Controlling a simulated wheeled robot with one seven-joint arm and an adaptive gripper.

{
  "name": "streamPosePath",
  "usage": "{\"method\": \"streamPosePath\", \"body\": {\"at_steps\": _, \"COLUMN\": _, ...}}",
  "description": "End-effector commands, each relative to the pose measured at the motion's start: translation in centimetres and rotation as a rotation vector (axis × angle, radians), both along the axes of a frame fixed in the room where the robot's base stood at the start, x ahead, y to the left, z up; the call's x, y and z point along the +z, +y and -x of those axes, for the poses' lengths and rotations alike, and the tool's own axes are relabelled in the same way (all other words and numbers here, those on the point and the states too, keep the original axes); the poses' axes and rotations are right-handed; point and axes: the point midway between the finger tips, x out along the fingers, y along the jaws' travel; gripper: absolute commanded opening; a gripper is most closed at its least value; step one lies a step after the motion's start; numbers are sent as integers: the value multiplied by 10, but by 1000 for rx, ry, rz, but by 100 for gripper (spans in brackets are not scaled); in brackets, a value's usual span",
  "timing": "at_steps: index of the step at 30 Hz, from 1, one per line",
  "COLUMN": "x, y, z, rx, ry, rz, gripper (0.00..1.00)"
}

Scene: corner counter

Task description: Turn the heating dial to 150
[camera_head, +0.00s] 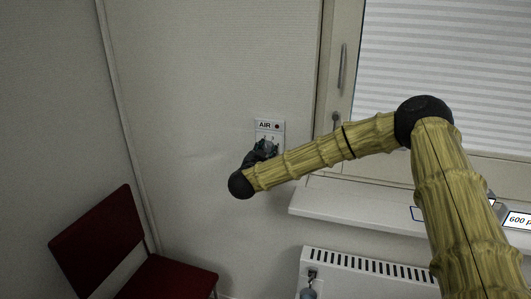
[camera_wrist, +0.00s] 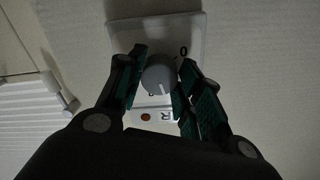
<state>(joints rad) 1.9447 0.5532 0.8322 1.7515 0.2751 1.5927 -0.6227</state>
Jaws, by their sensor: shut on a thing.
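A round grey dial (camera_wrist: 158,74) with a white pointer mark sits on a pale wall plate (camera_wrist: 155,33). In the head view the wall plate (camera_head: 277,132) is labelled "AIR" with a dark dot beside it; no heating label is legible. My gripper (camera_wrist: 161,80) has one finger on each side of the dial and is shut on it. The pointer mark faces the gripper's palm side, toward the label strip. A "0" shows beside the dial; other markings are hidden or unreadable. In the head view my gripper (camera_head: 267,147) covers most of the dial.
A window sill (camera_head: 350,208) juts out at the right below the window. A white radiator (camera_head: 365,270) with a valve (camera_head: 309,284) stands under it. A red chair (camera_head: 102,240) is at the lower left. The wall left of the plate is clear.

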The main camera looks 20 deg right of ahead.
Motion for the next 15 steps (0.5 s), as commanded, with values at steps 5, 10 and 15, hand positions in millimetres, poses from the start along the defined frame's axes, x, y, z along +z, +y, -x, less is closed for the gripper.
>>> {"method": "streamPosePath", "body": {"at_steps": 5, "x": -4, "y": 0, "z": 0, "rx": -1, "ry": -48, "rz": -66, "gripper": 12}}
{"method": "streamPosePath", "body": {"at_steps": 10, "x": -5, "y": 0, "z": 0, "rx": -2, "ry": -119, "rz": -170, "gripper": 12}}
{"method": "streamPosePath", "body": {"at_steps": 15, "x": -5, "y": 0, "z": -1, "rx": -1, "ry": -195, "rz": -285, "gripper": 12}}
